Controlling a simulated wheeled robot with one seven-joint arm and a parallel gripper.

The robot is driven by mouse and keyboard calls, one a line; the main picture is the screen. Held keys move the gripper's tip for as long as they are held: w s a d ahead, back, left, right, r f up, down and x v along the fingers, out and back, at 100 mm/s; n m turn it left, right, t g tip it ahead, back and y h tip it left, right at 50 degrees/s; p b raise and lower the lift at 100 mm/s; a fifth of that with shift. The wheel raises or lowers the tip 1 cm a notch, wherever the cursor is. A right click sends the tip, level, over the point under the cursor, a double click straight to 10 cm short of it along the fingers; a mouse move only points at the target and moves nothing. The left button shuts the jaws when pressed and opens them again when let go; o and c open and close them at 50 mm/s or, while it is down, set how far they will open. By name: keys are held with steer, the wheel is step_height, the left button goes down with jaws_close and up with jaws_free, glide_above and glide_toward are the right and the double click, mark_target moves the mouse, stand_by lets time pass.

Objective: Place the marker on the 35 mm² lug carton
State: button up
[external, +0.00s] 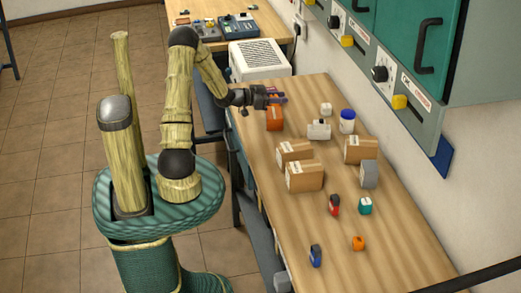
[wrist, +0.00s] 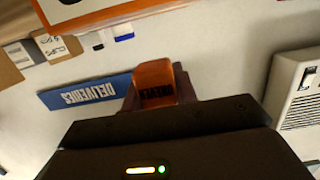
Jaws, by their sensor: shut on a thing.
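My gripper (external: 276,98) is shut on an orange marker (wrist: 155,82), which carries dark upside-down lettering in the wrist view. In the external view the gripper is above the far left part of the wooden bench, and the marker is hard to make out between its fingers. Three brown cartons with white labels stand on the bench: one at the back left (external: 293,153), one in front of it (external: 305,176) and one to the right (external: 361,150). Their labels are too small to read, so I cannot tell which is the 35 mm² lug carton.
An orange item (external: 275,118) shows just below my gripper. Small items lie nearer. The bench's near right is clear. Wall cabinets (external: 420,50) overhang the right.

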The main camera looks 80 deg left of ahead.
mark_target(278, 112)
steer(key=shift+f, duration=1.65)
steer(key=shift+f, duration=0.1)
steer(key=o, duration=1)
steer(key=shift+o, duration=0.2)
steer(key=s+r, duration=0.2)
steer(key=s, duration=1)
